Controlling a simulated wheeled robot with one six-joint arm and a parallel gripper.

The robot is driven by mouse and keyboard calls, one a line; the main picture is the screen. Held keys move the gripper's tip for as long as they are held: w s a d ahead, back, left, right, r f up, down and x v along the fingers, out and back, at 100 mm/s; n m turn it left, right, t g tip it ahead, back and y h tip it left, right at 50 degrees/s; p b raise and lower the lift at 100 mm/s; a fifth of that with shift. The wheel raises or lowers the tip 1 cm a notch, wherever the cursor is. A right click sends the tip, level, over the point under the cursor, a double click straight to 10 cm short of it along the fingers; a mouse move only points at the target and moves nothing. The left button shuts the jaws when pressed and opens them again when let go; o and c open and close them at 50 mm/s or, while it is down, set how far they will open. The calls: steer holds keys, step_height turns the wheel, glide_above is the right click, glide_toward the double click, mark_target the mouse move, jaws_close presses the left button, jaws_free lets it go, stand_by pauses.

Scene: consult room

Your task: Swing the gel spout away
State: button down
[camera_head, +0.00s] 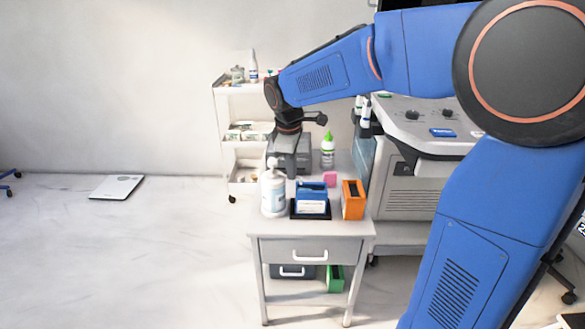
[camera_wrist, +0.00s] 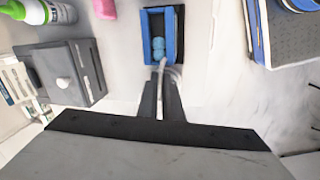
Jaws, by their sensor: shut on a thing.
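The white gel pump bottle (camera_head: 272,193) stands upright at the left front of the small cart's top. My gripper (camera_head: 289,172) points down just right of the bottle's pump head (camera_head: 271,163). In the wrist view my gripper (camera_wrist: 161,85) is shut on the pale spout (camera_wrist: 162,66), whose end shows between and just past the fingertips, by the near edge of a blue box. The bottle body is hidden there behind the gripper. The blue box (camera_head: 311,192), with blue round items inside in the wrist view (camera_wrist: 147,32), stands on a dark tray right of the bottle.
An orange box (camera_head: 353,200) stands at the right of the cart top (camera_head: 268,228). A pink block (camera_head: 330,179), a green-capped bottle (camera_head: 327,152) and a grey box (camera_wrist: 64,80) are further back. A large machine (camera_head: 415,190) stands close on the right.

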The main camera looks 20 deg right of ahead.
steer(key=s+a+m+g+h, duration=0.1)
steer(key=a+m, duration=0.6)
steer(key=m, duration=0.8)
steer(key=shift+s+a+m+g, duration=0.25)
steer(key=shift+s+m+g, duration=0.25)
steer(key=shift+g, duration=0.3)
steer(key=c, duration=1.9)
jaws_free()
steer(key=a+r, duration=0.1)
steer(key=r, duration=0.4)
steer(key=a+r, duration=0.1)
steer(key=r, duration=0.5)
steer(key=w+a+r, duration=0.1)
steer(key=r, duration=0.5)
steer(key=shift+a, duration=0.15)
